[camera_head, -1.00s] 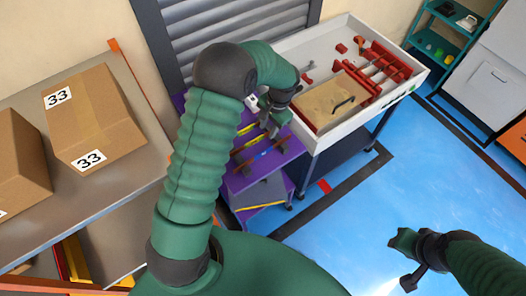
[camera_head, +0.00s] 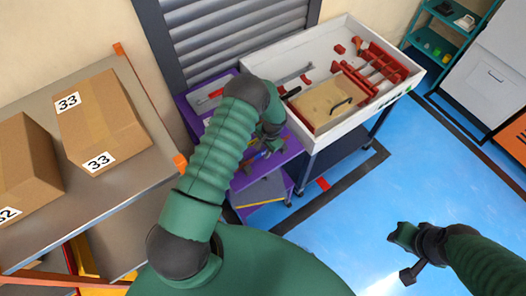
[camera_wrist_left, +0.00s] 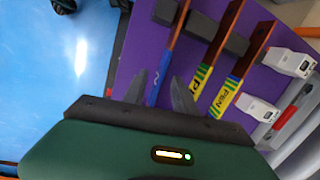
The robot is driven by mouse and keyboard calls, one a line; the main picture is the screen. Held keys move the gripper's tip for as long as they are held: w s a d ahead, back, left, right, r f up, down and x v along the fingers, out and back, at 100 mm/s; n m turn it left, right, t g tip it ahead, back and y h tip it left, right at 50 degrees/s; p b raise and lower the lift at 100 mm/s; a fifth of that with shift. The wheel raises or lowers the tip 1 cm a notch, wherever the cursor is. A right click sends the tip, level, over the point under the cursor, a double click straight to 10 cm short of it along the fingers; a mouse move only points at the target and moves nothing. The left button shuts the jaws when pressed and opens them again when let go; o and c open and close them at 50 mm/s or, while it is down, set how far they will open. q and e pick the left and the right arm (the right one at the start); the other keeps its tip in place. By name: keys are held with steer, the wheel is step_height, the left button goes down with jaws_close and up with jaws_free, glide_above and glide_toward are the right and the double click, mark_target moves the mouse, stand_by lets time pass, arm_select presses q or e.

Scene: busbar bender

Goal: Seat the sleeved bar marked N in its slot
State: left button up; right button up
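In the left wrist view the bar with a blue sleeve (camera_wrist_left: 155,86), its mark looking like an N on its side, lies on the purple surface (camera_wrist_left: 135,60). My left gripper (camera_wrist_left: 160,92) is open, with one finger on each side of this bar; I cannot tell whether they touch it.
Dark grey blocks (camera_wrist_left: 231,41) cross the bars in the wrist view, and white labelled blocks (camera_wrist_left: 292,62) stand at right. A white tray cart (camera_head: 330,130) with red tools adjoins the purple stand (camera_head: 250,180). Cardboard boxes (camera_head: 100,120) sit on a shelf at left.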

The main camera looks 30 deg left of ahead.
arm_select(q)
steer(key=shift+d, duration=0.1)
jaws_close()
steer(key=shift+r, duration=0.1)
stand_by(1.1)
